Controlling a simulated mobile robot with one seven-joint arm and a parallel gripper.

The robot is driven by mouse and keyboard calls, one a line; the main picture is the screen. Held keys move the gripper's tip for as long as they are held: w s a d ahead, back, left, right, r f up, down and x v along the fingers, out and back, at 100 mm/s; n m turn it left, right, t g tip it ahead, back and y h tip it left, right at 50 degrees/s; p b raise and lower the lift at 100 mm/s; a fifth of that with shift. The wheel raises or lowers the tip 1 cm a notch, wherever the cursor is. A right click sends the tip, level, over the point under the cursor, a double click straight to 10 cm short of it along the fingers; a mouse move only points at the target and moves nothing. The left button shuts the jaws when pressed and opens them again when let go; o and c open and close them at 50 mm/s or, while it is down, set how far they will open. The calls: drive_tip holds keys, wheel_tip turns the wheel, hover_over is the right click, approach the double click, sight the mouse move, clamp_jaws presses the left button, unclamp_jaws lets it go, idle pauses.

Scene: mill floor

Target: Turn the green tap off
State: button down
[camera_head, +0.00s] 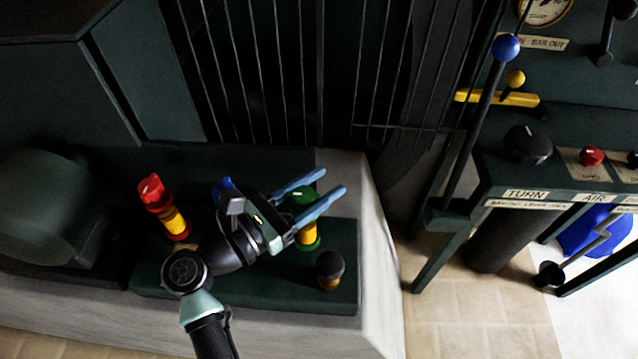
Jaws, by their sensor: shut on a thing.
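The green tap (304,195) stands upright on a dark green base plate (345,230), with a green knob, a yellow body and a green foot ring. A pale mark shows on top of its knob. My gripper (322,187) reaches in from the left, with its two blue fingers on either side of the green knob. The fingers are closed on the knob. Part of the yellow body is hidden behind the nearer finger.
A red tap (152,192) stands left, a black-knobbed tap (330,265) just in front of the green one. A blue knob (223,186) shows partly behind my gripper. Dark vertical bars (290,70) rise behind. A lever with a blue ball (506,47) and a control panel stand right.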

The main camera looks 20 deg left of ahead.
drive_tip(key=shift+c, duration=1.9)
unclamp_jaws()
drive_tip(key=v, duration=1.3)
drive_tip(key=shift+b, duration=0.45)
